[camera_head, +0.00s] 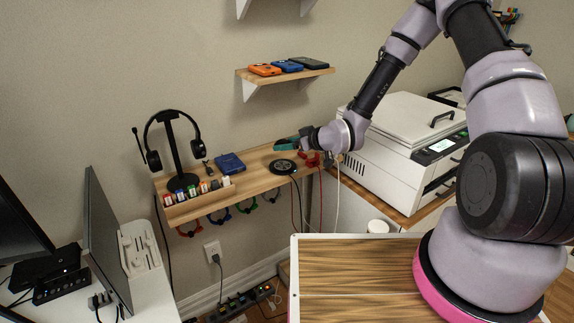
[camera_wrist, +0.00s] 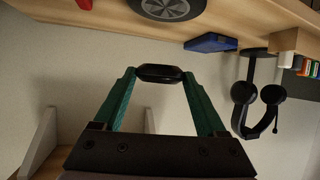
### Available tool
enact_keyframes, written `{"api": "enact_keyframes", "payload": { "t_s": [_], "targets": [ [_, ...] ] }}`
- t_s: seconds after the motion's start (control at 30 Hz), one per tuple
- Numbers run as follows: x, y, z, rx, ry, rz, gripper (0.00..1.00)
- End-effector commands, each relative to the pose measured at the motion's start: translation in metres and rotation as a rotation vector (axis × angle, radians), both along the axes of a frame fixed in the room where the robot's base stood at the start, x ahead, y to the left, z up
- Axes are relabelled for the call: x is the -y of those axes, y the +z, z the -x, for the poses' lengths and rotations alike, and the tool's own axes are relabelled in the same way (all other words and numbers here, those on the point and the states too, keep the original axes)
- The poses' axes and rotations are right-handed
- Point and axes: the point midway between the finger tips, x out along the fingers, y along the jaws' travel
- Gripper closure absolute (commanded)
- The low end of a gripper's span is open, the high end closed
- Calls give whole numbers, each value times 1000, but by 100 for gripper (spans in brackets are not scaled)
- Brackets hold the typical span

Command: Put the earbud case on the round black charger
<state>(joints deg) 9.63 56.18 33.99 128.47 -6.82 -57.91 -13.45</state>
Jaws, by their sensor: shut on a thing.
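My gripper (camera_head: 281,145) is shut on a small dark earbud case (camera_wrist: 160,73), held between the tips of its green fingers in the wrist view. In the head view the case is too small to make out clearly. The round black charger (camera_head: 283,167) lies flat on the wooden desk shelf (camera_head: 256,180). Its disc with a spoke-like pattern also shows at the top of the wrist view (camera_wrist: 168,8), which looks upside down. The case is apart from the charger. In the head view my gripper is above and behind the charger, near the wall.
A blue box-like item (camera_head: 229,163), a headphone stand (camera_head: 178,150) and a row of small bottles (camera_head: 195,190) stand left of the charger. Red items (camera_head: 310,159) lie right of it, near a white printer (camera_head: 407,140). A wall shelf (camera_head: 285,77) with phones hangs above.

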Motion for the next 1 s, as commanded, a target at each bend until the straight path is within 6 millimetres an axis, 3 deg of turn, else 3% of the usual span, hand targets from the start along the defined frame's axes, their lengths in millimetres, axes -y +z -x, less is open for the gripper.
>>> {"api": "enact_keyframes", "payload": {
  "t_s": [0.1,0.5,0.9,0.93,1.0],
  "targets": [
    [0,-20,0,-3,-1,-1,81],
    [0,-66,-1,-1,-3,0,81],
    [0,-72,-1,0,-2,0,81],
    [0,-72,-1,0,-2,0,22],
    [0,-72,-1,0,-2,0,0]
  ]
}}
